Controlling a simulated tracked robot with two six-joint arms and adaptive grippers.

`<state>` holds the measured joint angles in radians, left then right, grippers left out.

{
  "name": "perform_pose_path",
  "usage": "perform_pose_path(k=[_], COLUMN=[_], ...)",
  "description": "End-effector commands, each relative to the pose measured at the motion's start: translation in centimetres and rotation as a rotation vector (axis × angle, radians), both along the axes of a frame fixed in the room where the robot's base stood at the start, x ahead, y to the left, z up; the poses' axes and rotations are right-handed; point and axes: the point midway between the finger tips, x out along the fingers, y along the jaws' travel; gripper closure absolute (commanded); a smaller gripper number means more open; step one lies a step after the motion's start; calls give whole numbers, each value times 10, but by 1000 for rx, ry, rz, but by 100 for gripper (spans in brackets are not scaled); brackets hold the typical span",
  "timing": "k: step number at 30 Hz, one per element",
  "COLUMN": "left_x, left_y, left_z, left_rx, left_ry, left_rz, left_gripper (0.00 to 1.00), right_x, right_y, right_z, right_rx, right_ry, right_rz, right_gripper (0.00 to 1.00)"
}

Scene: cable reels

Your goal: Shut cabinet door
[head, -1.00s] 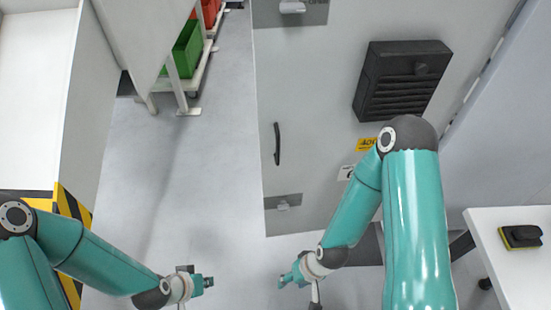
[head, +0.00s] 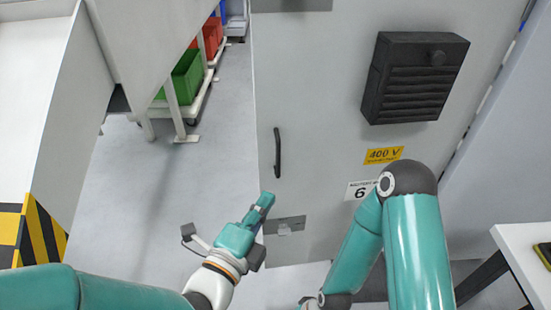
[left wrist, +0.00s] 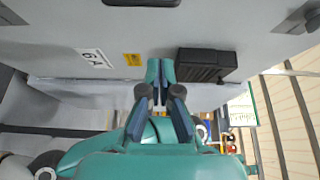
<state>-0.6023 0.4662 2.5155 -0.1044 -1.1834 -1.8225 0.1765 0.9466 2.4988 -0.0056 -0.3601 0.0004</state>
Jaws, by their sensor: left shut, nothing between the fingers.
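The pale grey cabinet door (head: 325,140) fills the middle of the head view, with a black upright handle (head: 277,152) near its left edge. I cannot tell from these views how far it stands ajar. My left gripper (head: 265,200) is shut and empty. Its tips lie over the door's left edge in the picture, below the handle; contact is unclear. In the left wrist view, the shut fingers (left wrist: 160,75) point towards the grey panel with the vent. My right arm crosses the lower right of the head view; its gripper is cut off by the bottom edge.
The door carries a black vent box (head: 415,78), a yellow 400 V label (head: 383,155) and a lower metal plate (head: 285,226). A rack with a green bin (head: 181,76) stands at the back left. A white table (head: 525,243) is at the right. The floor left of the door is clear.

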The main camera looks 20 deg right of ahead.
Motion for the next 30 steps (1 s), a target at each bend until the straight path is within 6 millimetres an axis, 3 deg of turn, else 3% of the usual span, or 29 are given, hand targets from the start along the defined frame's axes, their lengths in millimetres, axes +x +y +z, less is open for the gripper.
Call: perform_pose_path(k=[1, 4, 14, 21, 30], left_x=[3, 11, 65, 97, 104], left_y=[-3, -9, -58, -55, -54], left_z=[5, 4, 0, -1, -2], left_rx=[3, 2, -2, -1, -2], left_ry=[4, 6, 4, 5, 6], left_rz=[0, 0, 1, 3, 2], left_gripper=[100, 100, 100, 100, 100], right_x=[0, 0, 0, 0, 0], right_y=[0, 0, 0, 0, 0], right_z=[14, 28, 35, 42, 43], right_rx=[0, 0, 0, 0, 0], right_ry=[0, 0, 0, 0, 0], right_rz=[0, 0, 0, 0, 0], right_gripper=[47, 47, 47, 47, 47])
